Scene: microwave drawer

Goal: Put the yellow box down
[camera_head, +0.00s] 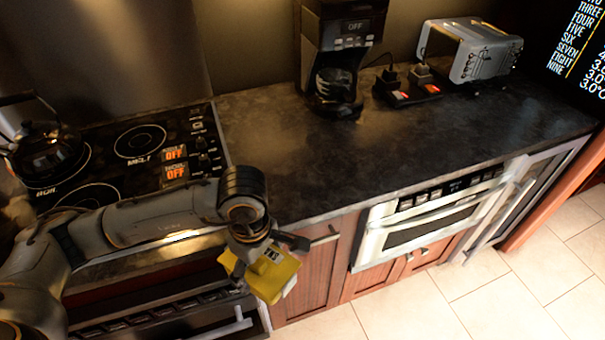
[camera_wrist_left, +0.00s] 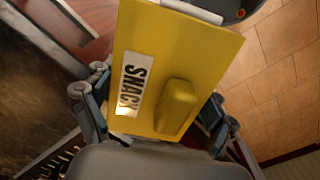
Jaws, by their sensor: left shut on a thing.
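A yellow box (camera_head: 272,275) with a white label hangs in front of the counter, near the wooden cabinet below the counter edge. My left gripper (camera_head: 262,252) is shut on the yellow box and holds it over the floor side of the counter. In the left wrist view the yellow box (camera_wrist_left: 190,70) fills the middle, its "SNACK" label facing the camera, with the gripper fingers (camera_wrist_left: 155,120) on both sides of it. My right gripper does not show in either view.
The dark countertop (camera_head: 420,150) has wide free room at its middle and right. A coffee maker (camera_head: 340,50), a power strip (camera_head: 408,92) and a toaster (camera_head: 475,50) stand at the back. A stove with a kettle (camera_head: 45,150) is at left. A microwave drawer (camera_head: 430,220) sits under the counter.

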